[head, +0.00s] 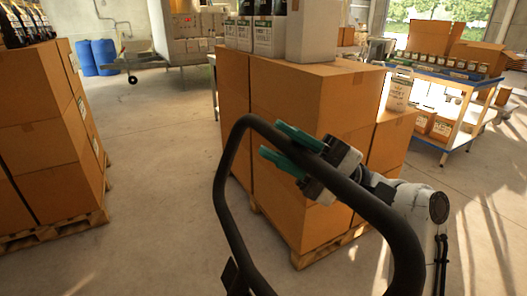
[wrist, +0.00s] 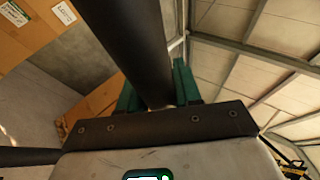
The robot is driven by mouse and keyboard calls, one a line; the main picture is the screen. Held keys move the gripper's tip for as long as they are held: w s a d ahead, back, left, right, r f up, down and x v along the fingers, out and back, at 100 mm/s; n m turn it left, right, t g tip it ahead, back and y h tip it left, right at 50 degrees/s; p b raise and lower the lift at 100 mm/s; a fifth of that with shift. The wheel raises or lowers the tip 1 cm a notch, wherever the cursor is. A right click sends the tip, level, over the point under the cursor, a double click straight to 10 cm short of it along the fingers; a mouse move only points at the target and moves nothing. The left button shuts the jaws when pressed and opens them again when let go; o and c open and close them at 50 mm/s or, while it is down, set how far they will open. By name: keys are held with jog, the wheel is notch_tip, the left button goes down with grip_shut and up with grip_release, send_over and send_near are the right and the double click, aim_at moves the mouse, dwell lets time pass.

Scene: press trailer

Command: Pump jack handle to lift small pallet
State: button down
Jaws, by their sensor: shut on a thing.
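The black jack handle (head: 231,160) is a large tubular loop rising in front of me in the head view. My gripper (head: 290,148) has green fingers that straddle the handle's upper right bar. In the wrist view the handle's tube (wrist: 140,50) passes between the two green fingers of my gripper (wrist: 158,88), which are shut on it. A pallet (head: 345,245) stands under a stack of brown cartons (head: 290,105), just beyond the handle. The jack's forks and base are out of view.
Another stack of cartons (head: 45,130) on a pallet (head: 50,232) stands at the left. Bare concrete floor (head: 165,180) lies between the stacks. A blue and white shelf cart (head: 445,90) is at the right. Blue barrels (head: 98,57) stand at the back left.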

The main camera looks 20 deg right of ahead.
jog(key=c, duration=0.9)
grip_release()
jog(key=shift+a, duration=0.1)
jog(key=shift+o, duration=0.2)
jog(key=shift+g, duration=0.3)
jog(key=b+v, duration=0.1)
jog(key=v, duration=0.9)
jog(key=shift+d+f, duration=0.25)
jog(key=shift+f, duration=0.05)
jog(key=shift+f, duration=0.1)
